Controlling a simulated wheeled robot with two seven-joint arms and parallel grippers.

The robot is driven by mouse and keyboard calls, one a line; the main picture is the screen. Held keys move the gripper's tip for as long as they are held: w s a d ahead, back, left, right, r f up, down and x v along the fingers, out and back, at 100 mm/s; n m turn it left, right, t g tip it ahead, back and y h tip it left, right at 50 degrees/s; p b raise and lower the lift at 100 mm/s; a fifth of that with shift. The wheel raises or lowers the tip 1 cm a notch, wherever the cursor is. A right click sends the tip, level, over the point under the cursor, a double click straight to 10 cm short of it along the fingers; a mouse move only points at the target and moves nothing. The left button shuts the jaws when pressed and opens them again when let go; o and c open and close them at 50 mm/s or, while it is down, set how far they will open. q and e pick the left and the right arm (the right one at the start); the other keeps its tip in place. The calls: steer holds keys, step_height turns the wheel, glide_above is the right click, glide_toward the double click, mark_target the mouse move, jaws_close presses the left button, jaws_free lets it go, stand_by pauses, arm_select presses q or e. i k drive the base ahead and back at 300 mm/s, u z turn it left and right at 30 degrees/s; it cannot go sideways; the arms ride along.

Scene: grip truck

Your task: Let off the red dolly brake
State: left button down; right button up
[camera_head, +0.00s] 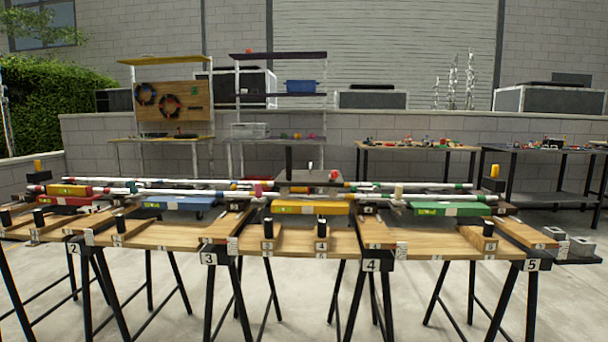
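The red dolly (72,201) sits at the far left end of the long bench, with a yellow piece (68,189) on or just behind its top. It is small in this view, and I cannot make out its brake or the brake's position. White pipes with coloured bands run along the bench behind and over the dollies. Neither of my grippers shows in the head view.
A blue dolly (180,203), a yellow dolly (310,208) and a green dolly (450,209) stand along the same bench. Black upright blocks (267,236) stand on its wooden planks (160,235). Numbered black trestles support it. Shelves and tables stand behind.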

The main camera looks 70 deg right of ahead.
mark_target(334, 174)
steer(key=z, duration=0.2)
steer(key=i, duration=0.7)
steer(key=z, duration=1.15)
steer(key=i, duration=0.5)
steer(key=z, duration=0.5)
